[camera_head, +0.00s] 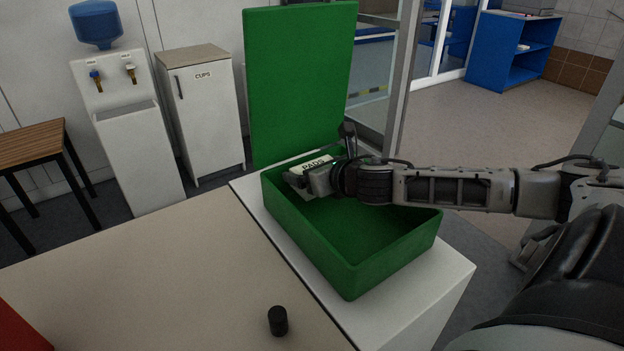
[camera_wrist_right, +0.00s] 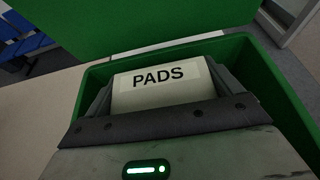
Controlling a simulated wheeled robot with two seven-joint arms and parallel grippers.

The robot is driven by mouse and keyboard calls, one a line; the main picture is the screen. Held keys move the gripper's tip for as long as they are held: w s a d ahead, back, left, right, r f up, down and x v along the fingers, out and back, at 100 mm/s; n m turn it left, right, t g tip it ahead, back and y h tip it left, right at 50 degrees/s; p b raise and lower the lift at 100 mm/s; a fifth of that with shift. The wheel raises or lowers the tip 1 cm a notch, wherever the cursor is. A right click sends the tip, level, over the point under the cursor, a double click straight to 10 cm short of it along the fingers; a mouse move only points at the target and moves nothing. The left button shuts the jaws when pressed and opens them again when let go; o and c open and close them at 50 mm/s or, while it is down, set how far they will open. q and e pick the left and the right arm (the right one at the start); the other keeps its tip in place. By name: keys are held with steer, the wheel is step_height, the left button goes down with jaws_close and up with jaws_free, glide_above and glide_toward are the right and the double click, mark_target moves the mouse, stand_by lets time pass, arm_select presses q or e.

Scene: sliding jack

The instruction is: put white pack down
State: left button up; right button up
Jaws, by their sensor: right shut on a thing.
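The white pack, labelled PADS (camera_head: 317,163), is at the far left part of the open green box (camera_head: 352,277). In the right wrist view the white pack (camera_wrist_right: 160,86) sits between the fingers of my right gripper (camera_wrist_right: 165,85), with green box walls around it. My right gripper (camera_head: 300,182) reaches in from the right and is shut on the pack. The pack's underside is hidden, so I cannot tell whether it touches the box floor. My left gripper is not in view.
The green lid (camera_head: 298,80) stands upright behind the box. The box rests on a white stand (camera_head: 440,290) beside a beige table (camera_head: 150,270). A small black cylinder (camera_head: 278,320) stands on the table. The box's near part looks empty.

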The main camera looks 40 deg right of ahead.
steer(key=shift+w+d+f, duration=0.15)
steer(key=shift+f, duration=0.15)
steer(key=f, duration=0.3)
steer(key=shift+w+d+f, duration=0.15)
steer(key=shift+w+f, duration=0.05)
steer(key=shift+w, duration=0.05)
steer(key=shift+f, duration=0.1)
